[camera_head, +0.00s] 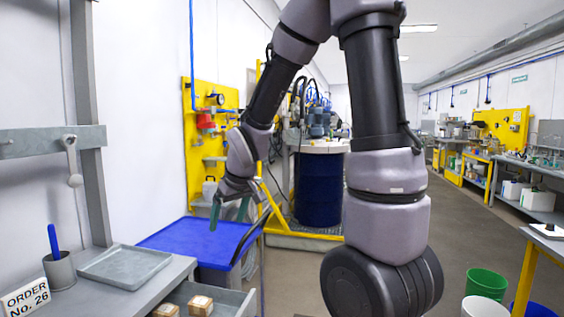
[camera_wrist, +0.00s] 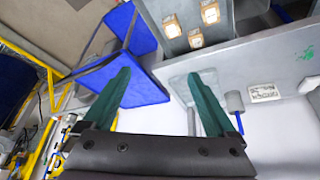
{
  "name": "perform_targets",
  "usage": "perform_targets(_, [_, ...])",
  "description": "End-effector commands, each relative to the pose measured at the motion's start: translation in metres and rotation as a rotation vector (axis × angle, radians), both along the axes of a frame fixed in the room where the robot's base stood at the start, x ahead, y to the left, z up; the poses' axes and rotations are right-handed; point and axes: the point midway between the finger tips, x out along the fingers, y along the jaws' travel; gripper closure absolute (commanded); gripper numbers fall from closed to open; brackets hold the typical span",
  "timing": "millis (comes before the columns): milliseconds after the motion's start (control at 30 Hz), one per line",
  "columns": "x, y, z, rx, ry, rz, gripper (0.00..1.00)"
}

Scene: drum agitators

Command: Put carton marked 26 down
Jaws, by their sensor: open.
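Small tan cartons with white labels sit in an open grey drawer (camera_head: 238,303) under the grey bench at the lower left. Two cartons (camera_head: 166,311) (camera_head: 200,305) show in the head view. Three cartons (camera_wrist: 172,26) (camera_wrist: 210,12) (camera_wrist: 196,39) show in the wrist view. Their label numbers are too small to read, so I cannot tell which is 26. My gripper (camera_head: 230,212) has green fingers, spread apart and empty, above the blue surface and apart from the cartons. The fingers also show in the wrist view (camera_wrist: 160,92).
A shallow grey tray (camera_head: 124,267) lies on the bench, beside a grey cup (camera_head: 59,271) with a blue tool. A blue-topped surface (camera_head: 185,241) adjoins the bench. A dark blue drum (camera_head: 319,190) stands behind. Green (camera_head: 487,283) and white (camera_head: 484,307) buckets stand at right.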

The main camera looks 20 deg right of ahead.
Motion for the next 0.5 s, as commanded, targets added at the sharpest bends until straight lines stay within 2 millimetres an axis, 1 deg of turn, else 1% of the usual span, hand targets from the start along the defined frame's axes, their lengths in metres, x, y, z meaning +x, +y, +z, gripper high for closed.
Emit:
perform_targets(33, [-0.008,-0.014,0.027,0.021,-0.021,-0.066,0.08])
perform_targets(100, [-0.024,-0.031,0.057,0.055,-0.033,-0.155,0.08])
perform_targets(167, [-0.039,-0.044,0.079,0.09,-0.04,-0.231,0.08])
perform_targets(200, [-0.051,-0.051,0.094,0.115,-0.045,-0.279,0.08])
perform_targets(267, [-0.069,-0.062,0.114,0.158,-0.053,-0.35,0.08])
perform_targets(300, [-0.082,-0.067,0.126,0.187,-0.059,-0.393,0.08])
perform_targets(400, [-0.114,-0.078,0.149,0.261,-0.065,-0.487,0.08])
perform_targets(500, [-0.139,-0.084,0.164,0.324,-0.069,-0.553,0.08])
